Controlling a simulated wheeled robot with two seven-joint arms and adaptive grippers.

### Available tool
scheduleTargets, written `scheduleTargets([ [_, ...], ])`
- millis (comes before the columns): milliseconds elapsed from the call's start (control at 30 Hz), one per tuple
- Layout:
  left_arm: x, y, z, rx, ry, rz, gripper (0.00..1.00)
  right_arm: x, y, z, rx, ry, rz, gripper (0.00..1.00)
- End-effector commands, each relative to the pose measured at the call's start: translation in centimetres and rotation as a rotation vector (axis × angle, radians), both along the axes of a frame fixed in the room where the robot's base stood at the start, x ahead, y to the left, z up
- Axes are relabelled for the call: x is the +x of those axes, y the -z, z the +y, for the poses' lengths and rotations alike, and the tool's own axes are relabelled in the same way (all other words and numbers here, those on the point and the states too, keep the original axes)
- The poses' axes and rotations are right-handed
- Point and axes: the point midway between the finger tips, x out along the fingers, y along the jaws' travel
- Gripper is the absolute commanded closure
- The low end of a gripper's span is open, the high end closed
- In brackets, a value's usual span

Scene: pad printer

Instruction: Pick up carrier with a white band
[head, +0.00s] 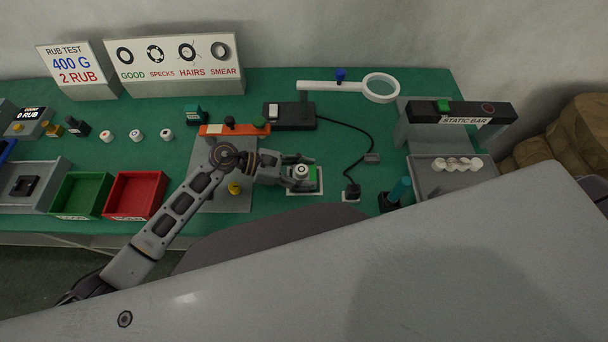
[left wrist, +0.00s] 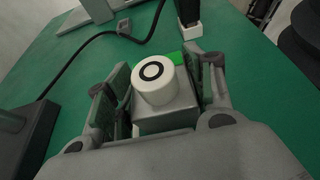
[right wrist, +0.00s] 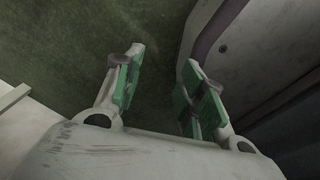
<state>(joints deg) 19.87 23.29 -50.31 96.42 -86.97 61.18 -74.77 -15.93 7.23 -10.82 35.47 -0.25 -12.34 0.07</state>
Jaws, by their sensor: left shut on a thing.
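A grey block-like carrier (left wrist: 168,116) with a white round cap (left wrist: 155,84) bearing a black ring on top is between my left gripper's fingers in the left wrist view. My left gripper (left wrist: 160,100) is shut on it. In the head view, the white cap (head: 301,170) shows at my left gripper (head: 300,173), over a small green pad with a white edge (head: 304,193). I cannot tell whether the carrier touches the pad. A white band on the carrier is not clearly visible. My right gripper (right wrist: 158,90) is open and empty, with grey-green floor beyond it.
Green bin (head: 82,194) and red bin (head: 134,194) stand at the left. A black box (head: 290,116) with a cable, a magnifier (head: 381,88) and a static bar (head: 462,113) stand behind and right. White parts (head: 457,163) lie on a grey tray. Green table between is partly clear.

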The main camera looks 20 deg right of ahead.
Motion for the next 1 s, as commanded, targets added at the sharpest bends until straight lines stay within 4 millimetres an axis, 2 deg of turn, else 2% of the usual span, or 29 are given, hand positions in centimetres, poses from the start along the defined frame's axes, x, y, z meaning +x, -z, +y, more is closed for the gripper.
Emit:
scheduleTargets([
  [333,0.0,-0.3,0.0,0.000,0.000,-0.001,0.73,0.1,0.0,0.0,0.000,0.000,-0.002,0.60],
  [533,0.1,-1.5,0.0,-0.001,0.000,-0.002,0.73,-0.4,0.0,0.0,0.000,0.000,0.003,0.60],
  [767,0.1,-4.7,0.0,-0.001,0.001,-0.005,0.73,-1.0,0.1,0.0,0.000,0.000,0.009,0.60],
  [1000,0.0,-9.4,0.0,-0.001,0.001,-0.006,0.73,-1.1,0.3,0.0,0.000,0.000,0.010,0.60],
])
